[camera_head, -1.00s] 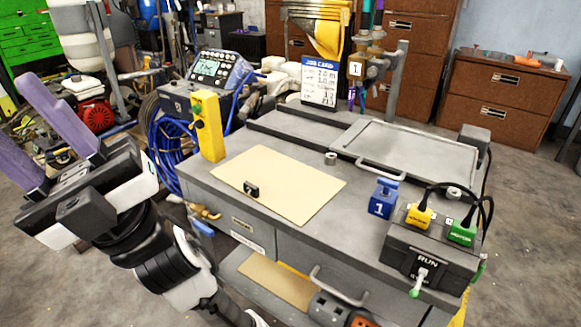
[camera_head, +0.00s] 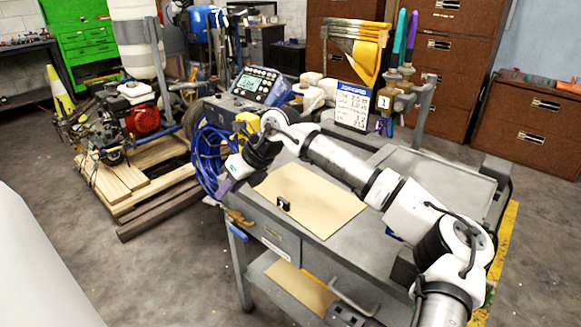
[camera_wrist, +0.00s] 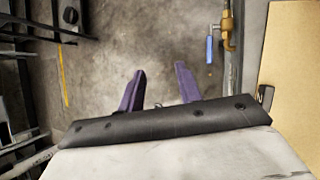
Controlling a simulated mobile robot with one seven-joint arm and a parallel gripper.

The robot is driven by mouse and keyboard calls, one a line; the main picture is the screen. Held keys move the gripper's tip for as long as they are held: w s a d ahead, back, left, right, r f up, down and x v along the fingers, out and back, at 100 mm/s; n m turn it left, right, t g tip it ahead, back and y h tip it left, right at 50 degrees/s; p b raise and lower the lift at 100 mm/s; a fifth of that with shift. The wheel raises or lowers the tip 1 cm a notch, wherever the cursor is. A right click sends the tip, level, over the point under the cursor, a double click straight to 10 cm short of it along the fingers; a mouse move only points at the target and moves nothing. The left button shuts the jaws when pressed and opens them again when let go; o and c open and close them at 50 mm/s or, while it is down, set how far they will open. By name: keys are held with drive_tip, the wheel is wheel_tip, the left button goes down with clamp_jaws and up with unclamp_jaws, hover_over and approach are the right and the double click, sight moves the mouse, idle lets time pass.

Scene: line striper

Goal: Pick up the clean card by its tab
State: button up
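A flat tan card (camera_head: 310,200) lies on the grey cart top (camera_head: 345,240), with a small black tab (camera_head: 283,203) standing near its front left edge. In the wrist view the card (camera_wrist: 292,95) fills the right side, and the black tab (camera_wrist: 265,96) shows at its left edge. My gripper (camera_head: 226,187) is beyond the cart's left edge, left of the card, mostly hidden behind my wrist. In the wrist view its two purple fingers (camera_wrist: 160,70) are apart with only floor between them. They touch neither card nor tab.
Another tan sheet (camera_head: 300,288) lies on the lower shelf. A brass valve (camera_wrist: 229,35) with a blue lever (camera_wrist: 209,50) sticks out close right of my fingers. Blue hose (camera_head: 208,160) hangs beside the cart. A job card (camera_head: 352,105) stands at the back. My arm crosses the cart top.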

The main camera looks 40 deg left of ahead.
sight(284, 200)
drive_tip(key=w+d+m+t+h, duration=0.1)
drive_tip(key=w+d+t+h, duration=0.1)
drive_tip(key=w+d, duration=0.35)
drive_tip(key=w+d+m+t+h, duration=0.1)
drive_tip(key=w+d+t, duration=0.15)
drive_tip(key=w, duration=0.55)
drive_tip(key=shift+g, duration=0.25)
drive_tip(key=shift+s+b+x, duration=0.2)
drive_tip(key=shift+b+x, duration=0.9)
drive_tip(key=shift+x, duration=1.45)
drive_tip(key=shift+s+b+x, duration=0.15)
drive_tip(key=shift+b+x, duration=0.9)
drive_tip(key=shift+x, duration=1.45)
drive_tip(key=shift+c, duration=0.4)
clamp_jaws()
drive_tip(key=shift+r+p, duration=1.15)
drive_tip(key=shift+r, duration=0.6)
